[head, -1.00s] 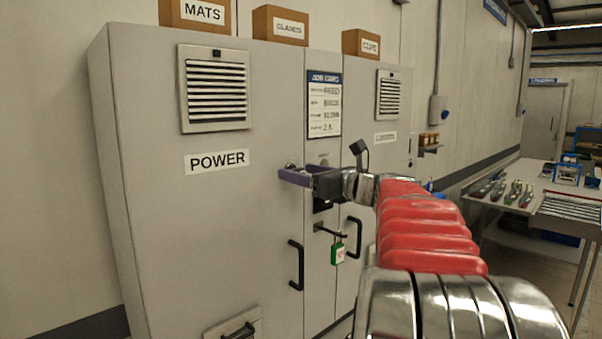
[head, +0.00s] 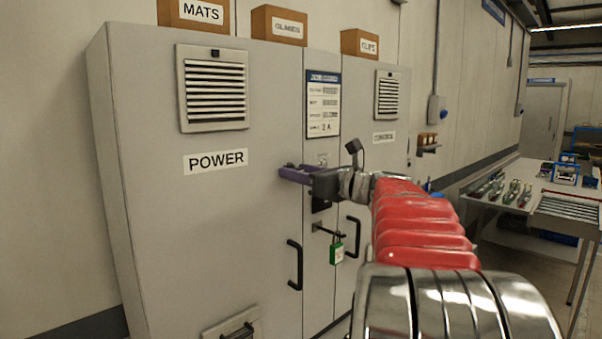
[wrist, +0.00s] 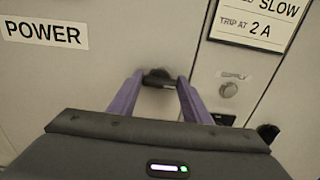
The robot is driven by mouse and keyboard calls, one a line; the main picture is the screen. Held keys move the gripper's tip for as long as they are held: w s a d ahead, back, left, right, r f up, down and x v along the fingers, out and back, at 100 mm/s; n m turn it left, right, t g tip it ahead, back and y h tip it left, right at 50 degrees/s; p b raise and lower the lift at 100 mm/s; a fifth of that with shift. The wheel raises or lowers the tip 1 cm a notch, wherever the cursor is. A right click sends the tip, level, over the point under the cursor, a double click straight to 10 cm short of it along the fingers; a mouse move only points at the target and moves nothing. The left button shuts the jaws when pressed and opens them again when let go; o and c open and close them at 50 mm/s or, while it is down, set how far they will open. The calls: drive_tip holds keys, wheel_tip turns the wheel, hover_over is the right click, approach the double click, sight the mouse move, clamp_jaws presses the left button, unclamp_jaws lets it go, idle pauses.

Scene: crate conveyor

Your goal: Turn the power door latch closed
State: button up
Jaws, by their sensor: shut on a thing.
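The grey power door (head: 215,225) stands flush in the cabinet, marked by a POWER label (head: 215,161). It also shows in the wrist view with its label (wrist: 46,31). The dark latch (wrist: 158,77) sits near the door's right edge in the wrist view. My gripper (head: 284,171) reaches the door edge at latch height, above the black door handle (head: 295,265). In the wrist view its purple fingers (wrist: 158,84) stand either side of the latch and are shut on it. The fingers hide the latch in the head view.
A green padlock (head: 336,252) hangs from a black lever on the middle panel, below my gripper. A round knob (wrist: 229,90) is right of the latch. Labelled boxes (head: 279,25) stand on the cabinet. A workbench (head: 545,190) is at the right.

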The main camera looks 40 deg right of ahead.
drive_tip(key=shift+n, duration=0.3)
drive_tip(key=n, duration=1.7)
drive_tip(key=shift+a+f, duration=0.25)
idle(0.5)
drive_tip(key=o, duration=0.9)
drive_tip(key=shift+o, duration=0.7)
